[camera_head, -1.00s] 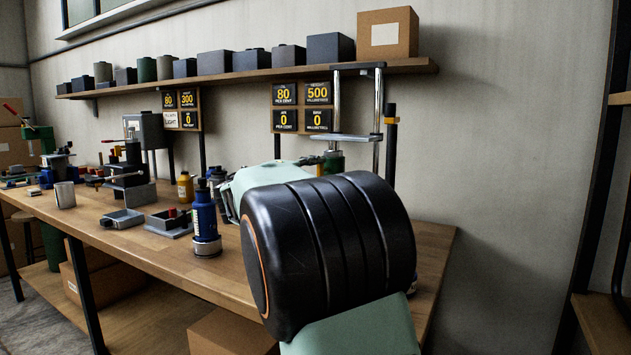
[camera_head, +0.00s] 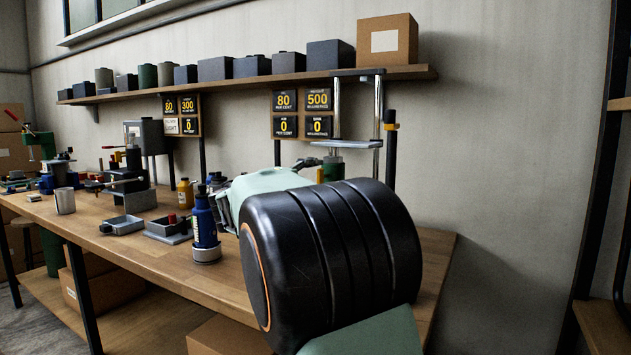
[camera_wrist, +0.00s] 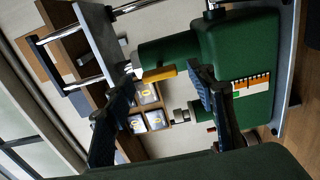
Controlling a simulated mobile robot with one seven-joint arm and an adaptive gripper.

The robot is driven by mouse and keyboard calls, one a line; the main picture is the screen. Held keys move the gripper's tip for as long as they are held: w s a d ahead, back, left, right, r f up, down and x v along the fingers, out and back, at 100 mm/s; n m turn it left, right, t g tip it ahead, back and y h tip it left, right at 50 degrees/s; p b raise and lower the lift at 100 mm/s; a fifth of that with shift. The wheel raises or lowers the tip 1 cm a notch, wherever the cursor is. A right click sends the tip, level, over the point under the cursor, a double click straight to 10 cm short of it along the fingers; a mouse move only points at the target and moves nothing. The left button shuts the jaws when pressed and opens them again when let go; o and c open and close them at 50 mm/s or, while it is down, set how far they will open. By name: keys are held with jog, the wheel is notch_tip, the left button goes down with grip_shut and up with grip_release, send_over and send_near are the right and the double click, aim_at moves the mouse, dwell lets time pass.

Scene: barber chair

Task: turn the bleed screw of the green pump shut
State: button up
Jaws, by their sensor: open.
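The green pump (camera_wrist: 236,45) fills the right half of the wrist view, tilted in the picture, with a coloured scale label on its side. In the head view only a small green part (camera_head: 333,168) shows beyond my arm. An orange-yellow bar (camera_wrist: 160,73) sticks out by the pump's round green neck; it may be the bleed screw's handle, but I cannot tell for sure. A silver knurled knob (camera_wrist: 181,116) sits lower down. My gripper (camera_wrist: 162,78) is open, its dark fingers on either side of the bar. Contact is not clear.
Chrome columns and a grey plate (camera_head: 346,144) of a press stand over the pump. Number signs (camera_head: 302,112) hang behind.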

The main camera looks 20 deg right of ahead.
jog(key=v, duration=1.1)
